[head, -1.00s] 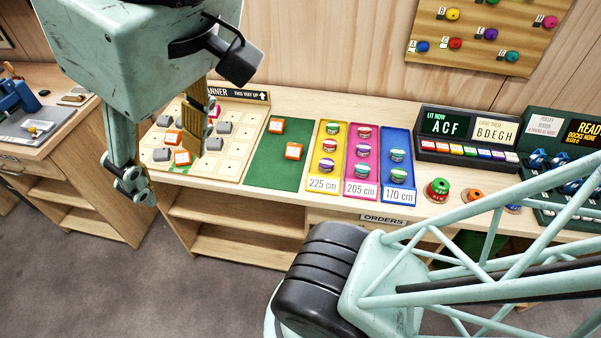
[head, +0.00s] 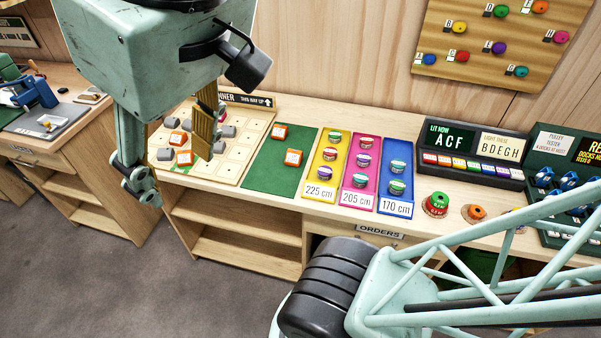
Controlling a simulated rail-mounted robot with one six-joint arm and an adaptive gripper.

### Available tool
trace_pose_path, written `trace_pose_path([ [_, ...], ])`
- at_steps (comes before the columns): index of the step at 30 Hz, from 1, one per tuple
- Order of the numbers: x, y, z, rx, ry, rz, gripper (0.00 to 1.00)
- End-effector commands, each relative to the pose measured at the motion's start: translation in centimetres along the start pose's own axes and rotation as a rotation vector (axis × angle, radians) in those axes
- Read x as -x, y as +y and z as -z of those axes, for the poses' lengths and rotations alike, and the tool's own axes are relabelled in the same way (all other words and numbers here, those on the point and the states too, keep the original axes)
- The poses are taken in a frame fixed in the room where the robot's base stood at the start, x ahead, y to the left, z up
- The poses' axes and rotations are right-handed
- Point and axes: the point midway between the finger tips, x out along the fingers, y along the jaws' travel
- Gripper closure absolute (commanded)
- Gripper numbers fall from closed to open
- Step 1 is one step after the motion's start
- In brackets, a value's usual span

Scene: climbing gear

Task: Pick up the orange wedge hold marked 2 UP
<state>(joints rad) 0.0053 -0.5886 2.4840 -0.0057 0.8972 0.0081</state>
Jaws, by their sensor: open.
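Two orange holds lie on the green mat (head: 255,176): a rear one (head: 280,131) and a front one (head: 293,157). Two more orange holds, one further back (head: 177,138) and one nearer (head: 184,157), sit on the wooden planner board (head: 232,170) among grey holds. Their markings are too small to read, so I cannot tell which is 2 UP. My gripper (head: 177,175) is open and empty, with its fingers well apart. It hangs at the left, in front of the planner board, left of the green mat. Its right finger hides part of the board.
Yellow (head: 317,177), pink (head: 355,184) and blue (head: 395,190) trays with round items stand right of the mat. A dark lit-sign box (head: 470,150) stands further right. My arm's lattice link crosses the lower right. The mat's front part is bare.

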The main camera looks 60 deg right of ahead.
Motion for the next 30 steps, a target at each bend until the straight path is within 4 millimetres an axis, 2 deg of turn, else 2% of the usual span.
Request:
trace_pose_path([
  [4, -0.7, 0.4, 0.4, -0.040, -0.026, 0.000, 0.53],
  [11, -0.9, 1.2, 2.5, -0.098, -0.038, -0.006, 0.53],
  [20, -1.7, 3.3, 6.9, -0.200, -0.061, -0.022, 0.53],
  [30, -3.4, 6.5, 11.6, -0.322, -0.088, -0.040, 0.53],
])
